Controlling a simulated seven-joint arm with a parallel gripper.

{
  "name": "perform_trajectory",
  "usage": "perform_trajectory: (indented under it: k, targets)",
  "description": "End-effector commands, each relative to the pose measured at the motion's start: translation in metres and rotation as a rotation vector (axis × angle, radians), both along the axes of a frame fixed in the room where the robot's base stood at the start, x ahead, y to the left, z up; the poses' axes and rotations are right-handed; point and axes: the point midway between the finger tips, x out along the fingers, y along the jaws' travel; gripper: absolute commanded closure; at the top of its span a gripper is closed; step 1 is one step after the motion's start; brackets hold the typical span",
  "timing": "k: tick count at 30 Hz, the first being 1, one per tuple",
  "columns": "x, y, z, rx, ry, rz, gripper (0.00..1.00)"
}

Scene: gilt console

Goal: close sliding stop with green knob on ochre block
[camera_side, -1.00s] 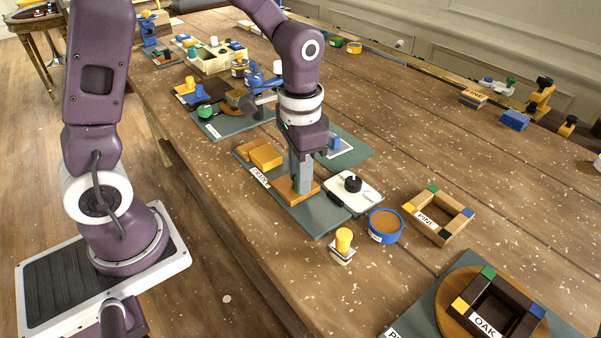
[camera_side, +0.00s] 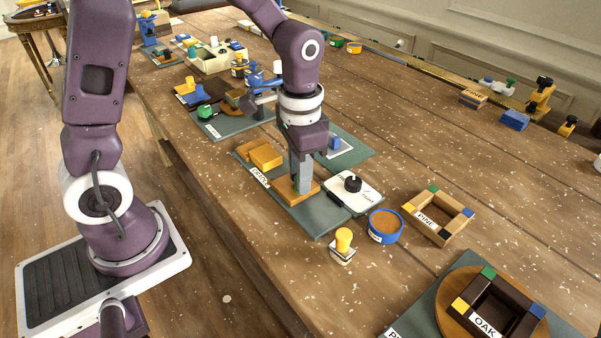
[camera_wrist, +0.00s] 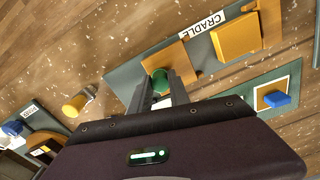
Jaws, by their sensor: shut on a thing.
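The green knob (camera_wrist: 160,80) stands on a flat ochre block (camera_wrist: 172,57) that lies on the grey-green mat. In the wrist view the knob sits between the two fingers of my gripper (camera_wrist: 168,88), which is shut on it. In the side view my gripper (camera_side: 300,187) points down onto the ochre block (camera_side: 282,190), and its fingers hide most of the knob. The stop itself is hidden, so I cannot tell its position along the block.
A stepped ochre block (camera_side: 266,155) lies beside the CRADLE label. A white plate with a black knob (camera_side: 353,184) is close on the right. A blue-rimmed round dish (camera_side: 385,227) and a yellow-knobbed stamp (camera_side: 343,240) stand nearer the front.

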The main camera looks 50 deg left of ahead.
Motion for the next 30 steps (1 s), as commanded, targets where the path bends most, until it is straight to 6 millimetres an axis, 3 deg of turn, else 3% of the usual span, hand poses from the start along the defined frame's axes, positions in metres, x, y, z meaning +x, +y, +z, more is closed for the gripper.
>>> perform_trajectory:
  k: [8,15,18,26,27,30]
  targets:
    - [0.001,0.004,0.001,-0.001,-0.003,0.003,1.00]
    - [0.001,0.043,0.001,-0.002,-0.004,0.005,1.00]
    - [0.001,0.050,0.001,-0.002,-0.004,0.002,1.00]
    - [0.001,0.051,0.001,-0.001,-0.005,0.000,1.00]
    - [0.001,0.051,0.001,-0.001,-0.004,0.000,0.72]
    - [0.001,0.050,0.001,-0.001,-0.003,0.000,0.55]
